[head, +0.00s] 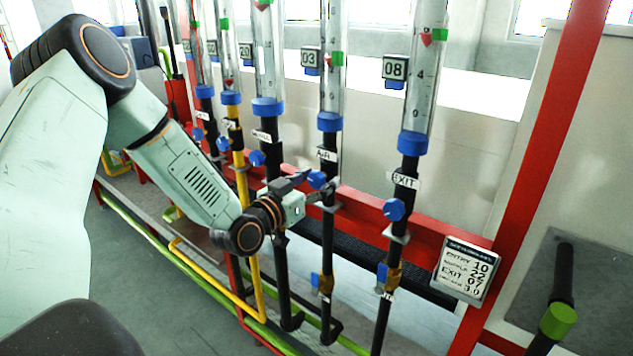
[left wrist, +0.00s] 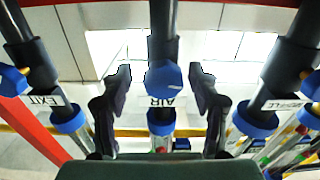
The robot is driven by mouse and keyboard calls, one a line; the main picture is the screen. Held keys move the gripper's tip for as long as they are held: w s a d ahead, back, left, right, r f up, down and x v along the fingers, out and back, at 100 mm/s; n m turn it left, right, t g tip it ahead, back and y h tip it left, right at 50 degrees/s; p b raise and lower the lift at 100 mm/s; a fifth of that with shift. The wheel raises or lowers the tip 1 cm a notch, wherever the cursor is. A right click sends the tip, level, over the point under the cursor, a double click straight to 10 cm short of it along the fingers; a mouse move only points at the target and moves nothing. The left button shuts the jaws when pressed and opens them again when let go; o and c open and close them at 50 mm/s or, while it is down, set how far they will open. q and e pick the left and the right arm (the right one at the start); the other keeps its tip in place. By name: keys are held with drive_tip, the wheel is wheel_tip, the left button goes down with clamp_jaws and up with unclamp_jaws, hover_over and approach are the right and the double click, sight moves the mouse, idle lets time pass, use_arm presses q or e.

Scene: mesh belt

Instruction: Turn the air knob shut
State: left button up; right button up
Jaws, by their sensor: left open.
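The air knob (head: 316,180) is a blue knob on a black pipe below a white AIR label (head: 326,154). In the left wrist view the knob (left wrist: 163,79) sits centred between the fingers, and the AIR label (left wrist: 161,101) appears upside down beside it. My left gripper (head: 320,185) is at the knob, with its open fingers (left wrist: 160,72) on either side. In the left wrist view a gap shows on both sides of the knob. The gripper partly covers the pipe in the head view. My right gripper is not in view.
To the right, the EXIT pipe has its own blue knob (head: 395,209). Another blue knob (head: 257,158) is close on the left. Clear gauge tubes (head: 333,60) rise above the knobs. A red rail (head: 365,208) runs behind the pipes. A sign (head: 464,270) hangs at the right.

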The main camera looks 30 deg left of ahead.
use_arm(q)
drive_tip(key=shift+a, duration=0.25)
drive_tip(key=shift+c, duration=1.2)
drive_tip(key=shift+d, duration=0.15)
drive_tip(key=c, duration=0.9)
drive_tip(key=shift+c, duration=0.2)
drive_tip(key=shift+m, duration=0.3)
